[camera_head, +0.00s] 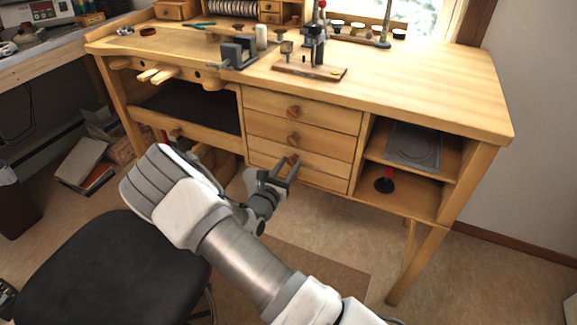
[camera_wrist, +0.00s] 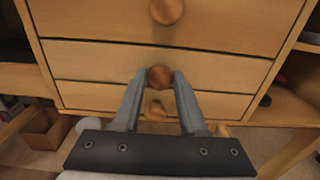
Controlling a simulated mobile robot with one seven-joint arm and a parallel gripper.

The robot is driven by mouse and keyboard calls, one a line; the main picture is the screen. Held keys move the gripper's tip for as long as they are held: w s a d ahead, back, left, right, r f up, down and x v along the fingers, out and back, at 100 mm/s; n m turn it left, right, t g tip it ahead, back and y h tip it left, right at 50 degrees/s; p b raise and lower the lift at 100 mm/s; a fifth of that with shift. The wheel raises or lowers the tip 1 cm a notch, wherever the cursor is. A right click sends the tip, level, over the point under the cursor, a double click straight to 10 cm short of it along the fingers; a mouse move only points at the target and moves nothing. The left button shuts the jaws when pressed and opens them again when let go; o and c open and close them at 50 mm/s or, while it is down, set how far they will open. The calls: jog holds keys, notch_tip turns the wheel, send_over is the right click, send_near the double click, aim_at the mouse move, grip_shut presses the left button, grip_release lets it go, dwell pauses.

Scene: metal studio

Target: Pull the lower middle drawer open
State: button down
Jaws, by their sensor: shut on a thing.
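The wooden workbench has a column of drawers with round knobs in its middle. The lower middle drawer (camera_head: 325,165) is the third one down and looks flush with its neighbours. My gripper (camera_head: 291,166) reaches it from the front. In the wrist view my gripper (camera_wrist: 160,76) has its two fingers on either side of that drawer's round wooden knob (camera_wrist: 160,73), shut on it. The lower middle drawer front (camera_wrist: 85,60) shows there on both sides of the fingers. The bottom drawer's knob (camera_wrist: 155,110) shows between the fingers, partly hidden.
The second drawer's knob (camera_head: 292,139) sits just above. Open shelves (camera_head: 400,200) lie right of the drawers. A black stool (camera_head: 110,265) stands at the front left. The floor (camera_head: 370,245) right of my arm is clear. Tools and a vise (camera_head: 240,52) stand on the benchtop.

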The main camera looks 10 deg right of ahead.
jog(key=p+v, duration=0.5)
jog(key=v, duration=2.2)
jog(key=shift+s+a, duration=0.15)
jog(key=shift+s, duration=0.15)
jog(key=shift+c, duration=2.3)
grip_release()
jog(key=p+v, duration=0.1)
jog(key=v, duration=1.6)
jog(key=shift+p, duration=0.3)
jog(key=shift+s+a+r, duration=0.1)
